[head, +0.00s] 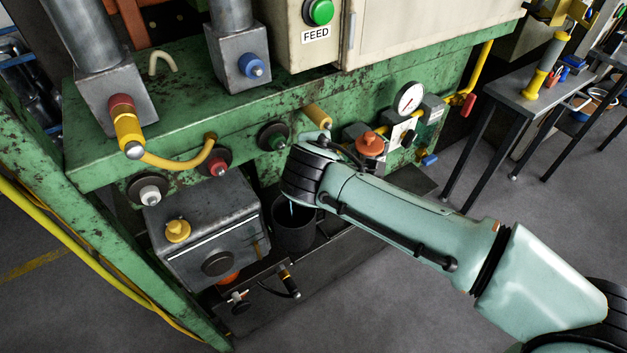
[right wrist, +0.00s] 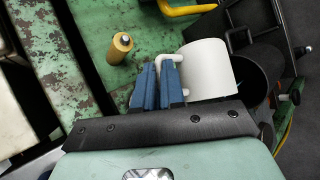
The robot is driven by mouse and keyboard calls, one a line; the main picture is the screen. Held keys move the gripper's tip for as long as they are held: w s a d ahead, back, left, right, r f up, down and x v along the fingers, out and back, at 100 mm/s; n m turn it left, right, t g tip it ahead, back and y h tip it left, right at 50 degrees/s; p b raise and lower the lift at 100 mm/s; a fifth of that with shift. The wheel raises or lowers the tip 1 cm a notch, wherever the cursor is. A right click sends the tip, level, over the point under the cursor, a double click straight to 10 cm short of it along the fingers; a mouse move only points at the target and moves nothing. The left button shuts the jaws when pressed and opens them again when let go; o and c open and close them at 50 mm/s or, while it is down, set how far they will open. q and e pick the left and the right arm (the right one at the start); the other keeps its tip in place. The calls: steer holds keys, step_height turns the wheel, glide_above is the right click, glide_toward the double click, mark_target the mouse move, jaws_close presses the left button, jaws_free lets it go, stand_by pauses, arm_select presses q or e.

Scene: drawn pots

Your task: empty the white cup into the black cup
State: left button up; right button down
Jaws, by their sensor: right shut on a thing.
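My right gripper (right wrist: 159,72) has its blue fingers shut on the handle of the white cup (right wrist: 207,68) in the right wrist view. The white cup lies tilted, one end over the black cup (right wrist: 252,82). In the head view the black cup (head: 293,232) stands upright beside a grey metal box. My right wrist hides the white cup and the gripper there. A thin pale streak, like a liquid stream, shows at the black cup's mouth. The black cup's contents cannot be made out. My left gripper is not in view.
A green rusty machine frame (head: 190,90) stands behind, with knobs, a yellow hose (head: 178,163) and a gauge (head: 410,97). The grey box (head: 205,235) is close to the black cup's left. A yellow cylindrical knob (right wrist: 121,44) is near my fingers. Open floor lies at front right.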

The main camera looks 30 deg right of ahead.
steer(key=shift+a, duration=0.15)
stand_by(0.4)
steer(key=shift+a+r+h+b, duration=0.15)
steer(key=shift+a+h+b, duration=0.15)
steer(key=shift+b, duration=0.2)
steer(key=shift+s+a, duration=0.1)
stand_by(0.8)
steer(key=shift+a+r+n+t+h+b, duration=0.1)
steer(key=shift+a+n+t+h+b, duration=0.15)
steer(key=shift+b, duration=0.2)
steer(key=shift+a+h, duration=0.1)
steer(key=shift+h, duration=0.15)
stand_by(0.6)
steer(key=shift+s+a+r+b, duration=0.1)
steer(key=shift+a+b, duration=0.15)
steer(key=shift+b, duration=0.15)
steer(key=shift+a+n+h, duration=0.25)
steer(key=shift+h, duration=0.15)
stand_by(0.4)
